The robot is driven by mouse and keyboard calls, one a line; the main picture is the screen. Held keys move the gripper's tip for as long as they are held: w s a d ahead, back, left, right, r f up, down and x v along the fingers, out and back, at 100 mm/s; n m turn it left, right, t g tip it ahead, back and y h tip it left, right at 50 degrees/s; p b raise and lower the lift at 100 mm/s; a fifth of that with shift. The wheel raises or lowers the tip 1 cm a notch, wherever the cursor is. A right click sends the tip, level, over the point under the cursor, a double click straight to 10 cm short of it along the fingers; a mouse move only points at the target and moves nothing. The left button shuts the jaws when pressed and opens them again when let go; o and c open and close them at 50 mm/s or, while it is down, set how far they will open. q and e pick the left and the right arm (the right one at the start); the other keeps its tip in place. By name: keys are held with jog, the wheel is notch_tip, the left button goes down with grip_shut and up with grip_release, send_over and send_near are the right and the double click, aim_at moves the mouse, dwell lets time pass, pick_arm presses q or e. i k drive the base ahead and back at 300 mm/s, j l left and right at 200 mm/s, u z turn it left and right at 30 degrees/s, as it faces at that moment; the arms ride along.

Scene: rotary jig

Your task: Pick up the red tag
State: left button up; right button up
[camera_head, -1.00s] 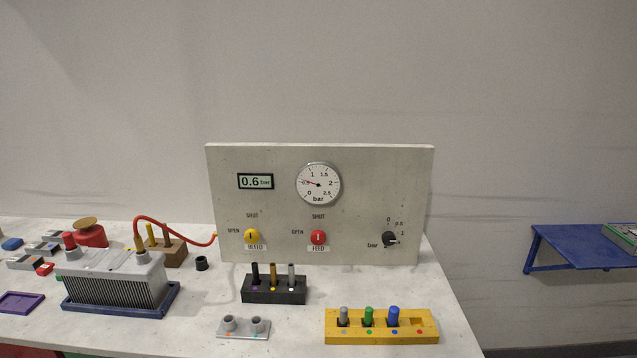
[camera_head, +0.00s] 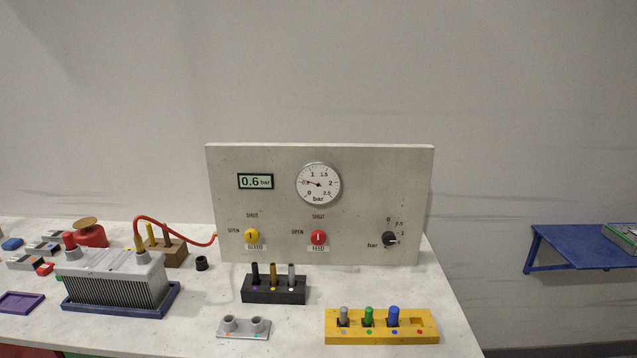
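A small red piece (camera_head: 45,269) lies on the table at the far left, beside the grey finned block. It may be the red tag, but it is too small to tell for sure. Neither of my grippers is in view.
A grey finned block (camera_head: 112,279) sits in a blue tray, with a red hose arching from it. Behind are a red cylinder with a tan top (camera_head: 90,236) and a brown peg block (camera_head: 175,254). A gauge panel (camera_head: 350,215) stands at the back. A yellow rack (camera_head: 382,337) is front right.

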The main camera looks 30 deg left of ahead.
aim_at(46, 268)
jog(key=u, duration=0.9)
jog(key=j+u, duration=0.75)
jog(key=i+j+u, duration=0.15)
jog(key=j+u, duration=0.25)
jog(key=i+j, duration=0.1)
jog(key=j, duration=0.25)
